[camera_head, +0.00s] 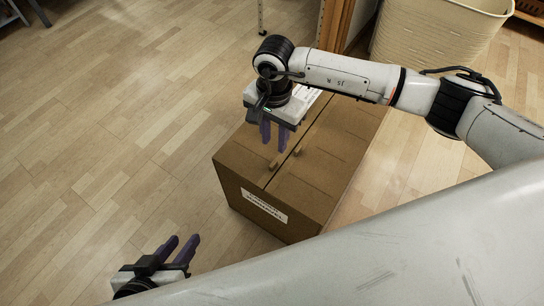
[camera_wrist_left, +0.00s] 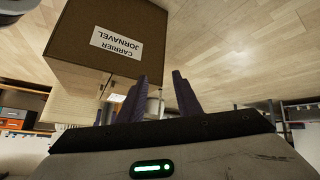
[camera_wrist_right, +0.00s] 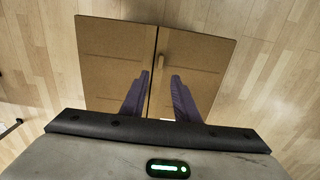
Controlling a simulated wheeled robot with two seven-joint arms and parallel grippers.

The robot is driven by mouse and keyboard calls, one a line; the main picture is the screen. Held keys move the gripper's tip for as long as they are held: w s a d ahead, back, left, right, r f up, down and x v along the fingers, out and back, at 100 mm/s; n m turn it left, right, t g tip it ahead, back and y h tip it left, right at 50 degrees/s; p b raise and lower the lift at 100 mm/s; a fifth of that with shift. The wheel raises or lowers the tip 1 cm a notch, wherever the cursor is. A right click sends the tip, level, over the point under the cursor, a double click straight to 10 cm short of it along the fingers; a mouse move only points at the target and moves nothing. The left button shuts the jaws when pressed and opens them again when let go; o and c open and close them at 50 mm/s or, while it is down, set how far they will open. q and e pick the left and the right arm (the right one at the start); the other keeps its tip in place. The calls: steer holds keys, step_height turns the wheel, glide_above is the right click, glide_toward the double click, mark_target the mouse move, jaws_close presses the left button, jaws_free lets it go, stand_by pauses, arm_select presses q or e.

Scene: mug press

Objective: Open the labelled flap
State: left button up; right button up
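A closed brown cardboard box (camera_head: 240,184) stands on the floor. Its top has two flaps meeting at a centre seam, each with a small tan tab: the left flap tab (camera_head: 273,164) and the right flap tab (camera_head: 298,150). A white label on top, toward the far end, is partly hidden by my right gripper (camera_head: 275,135). That gripper is open above the flaps; in the right wrist view one tab (camera_wrist_right: 160,66) shows between and just beyond its fingertips. My left gripper (camera_head: 183,239) is open and empty, left of the box and apart from it.
A white label (camera_head: 264,206) on the box's near side reads "CARRIER JORNAVEL" in the left wrist view (camera_wrist_left: 117,43). A cream basket (camera_head: 440,38) and a wooden post (camera_head: 335,25) stand behind the box. The floor to the left is clear.

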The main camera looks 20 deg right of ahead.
mark_target(273, 163)
step_height(273, 163, down, 10)
steer(key=b, duration=0.2)
steer(key=shift+a+r+b, duration=0.15)
steer(key=shift+r+b, duration=0.05)
steer(key=shift+b, duration=0.1)
jaws_close()
